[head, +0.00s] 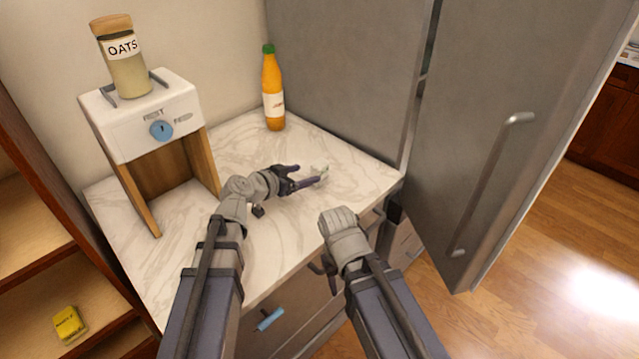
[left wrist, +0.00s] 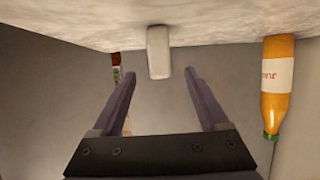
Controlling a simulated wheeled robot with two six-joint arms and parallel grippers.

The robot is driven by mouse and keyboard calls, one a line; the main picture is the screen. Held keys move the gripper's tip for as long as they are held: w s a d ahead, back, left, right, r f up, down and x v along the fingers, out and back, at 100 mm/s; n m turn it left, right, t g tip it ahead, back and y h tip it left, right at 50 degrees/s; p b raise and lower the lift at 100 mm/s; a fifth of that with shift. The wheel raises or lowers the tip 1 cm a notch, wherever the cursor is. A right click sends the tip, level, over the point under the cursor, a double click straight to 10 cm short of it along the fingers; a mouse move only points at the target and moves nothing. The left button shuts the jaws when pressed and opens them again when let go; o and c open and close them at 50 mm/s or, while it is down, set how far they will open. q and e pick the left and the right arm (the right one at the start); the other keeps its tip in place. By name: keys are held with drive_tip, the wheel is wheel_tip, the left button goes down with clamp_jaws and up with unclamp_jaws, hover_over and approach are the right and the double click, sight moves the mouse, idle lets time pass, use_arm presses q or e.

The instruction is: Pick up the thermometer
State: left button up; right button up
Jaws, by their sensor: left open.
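A small white object, which looks like the thermometer (head: 319,170), is on the marble counter, partly hidden by my left gripper in the head view. In the left wrist view the thermometer (left wrist: 158,52) is a pale rounded block against the counter, just beyond and between the fingertips. My left gripper (head: 308,173) is open and low over the counter; its two fingers (left wrist: 161,73) are spread, with nothing held between them. My right gripper (head: 322,265) is in front of the counter's front edge, mostly hidden by its own wrist, so its jaws cannot be read.
An orange bottle (head: 273,92) stands at the back of the counter. A white-topped dispenser (head: 150,120) with a blue knob stands at the left, an oats jar (head: 124,60) on top. A grey door (head: 530,120) with a handle is at the right. The counter's middle is clear.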

sight(314, 173)
use_arm(q)
drive_tip(key=shift+f+b+x, duration=0.15)
drive_tip(key=shift+b+x, duration=0.6)
drive_tip(key=shift+x, duration=1.1)
drive_tip(key=shift+f+b+x, duration=0.15)
drive_tip(key=shift+b+x, duration=0.6)
drive_tip(key=shift+x, duration=1.1)
drive_tip(key=shift+w+d, duration=0.15)
drive_tip(key=shift+w, duration=0.05)
drive_tip(key=shift+s, duration=0.1)
drive_tip(key=shift+c, duration=0.3)
clamp_jaws()
